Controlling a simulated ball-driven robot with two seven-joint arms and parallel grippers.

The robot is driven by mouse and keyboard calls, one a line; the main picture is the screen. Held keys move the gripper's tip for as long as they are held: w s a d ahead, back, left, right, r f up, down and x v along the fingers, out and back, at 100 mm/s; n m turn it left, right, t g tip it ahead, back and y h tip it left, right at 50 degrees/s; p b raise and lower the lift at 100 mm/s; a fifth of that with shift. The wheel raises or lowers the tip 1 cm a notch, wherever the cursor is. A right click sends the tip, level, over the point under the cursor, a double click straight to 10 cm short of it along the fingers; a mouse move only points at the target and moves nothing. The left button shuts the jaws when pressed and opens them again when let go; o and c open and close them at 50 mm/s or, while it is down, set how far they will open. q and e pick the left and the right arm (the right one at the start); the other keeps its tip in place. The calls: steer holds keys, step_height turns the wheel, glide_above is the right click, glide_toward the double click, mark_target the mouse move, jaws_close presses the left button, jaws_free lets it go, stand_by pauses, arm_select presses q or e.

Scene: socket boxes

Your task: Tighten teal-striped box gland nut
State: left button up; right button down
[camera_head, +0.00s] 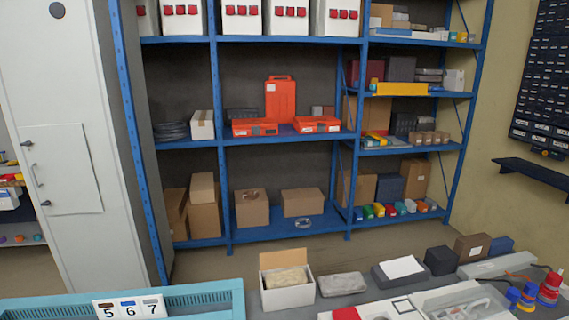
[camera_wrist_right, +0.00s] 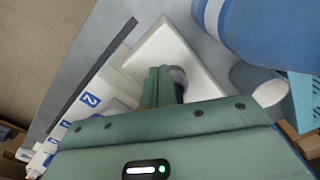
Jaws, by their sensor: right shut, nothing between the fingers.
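My right gripper (camera_wrist_right: 163,82) shows in the right wrist view with its green fingers together and nothing between them. The fingers are over a pale white box (camera_wrist_right: 170,48), and they hide part of it. A grey rounded part (camera_wrist_right: 181,78) shows beside the fingertips; I cannot tell whether it is a gland nut or whether the fingers touch it. No teal stripe can be made out on this box. Neither gripper shows in the head view, and I cannot pick out the teal-striped box there.
In the head view a light-blue tray (camera_head: 205,299) with cards numbered 5, 6, 7 lies front left. An open carton (camera_head: 288,300) and red and blue connectors (camera_head: 548,291) are on the bench. Blue shelving (camera_head: 219,150) stands behind. A large blue cylinder (camera_wrist_right: 265,30) is close in the wrist view.

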steer(key=shift+w, duration=0.1)
steer(key=shift+a, duration=0.2)
steer(key=shift+w+a+b, duration=0.1)
steer(key=shift+a+b, duration=0.2)
steer(key=shift+b, duration=0.05)
steer(key=shift+w+a+b, duration=0.2)
steer(key=shift+a+b, duration=0.2)
steer(key=shift+w+a+b, duration=0.15)
steer(key=shift+a+b, duration=0.1)
steer(key=shift+b, duration=0.05)
stand_by(0.5)
steer(key=shift+s+a, duration=0.2)
steer(key=shift+a, duration=0.05)
step_height(320, 180, up, 6)
steer(key=p, duration=0.4)
steer(key=shift+s, duration=0.15)
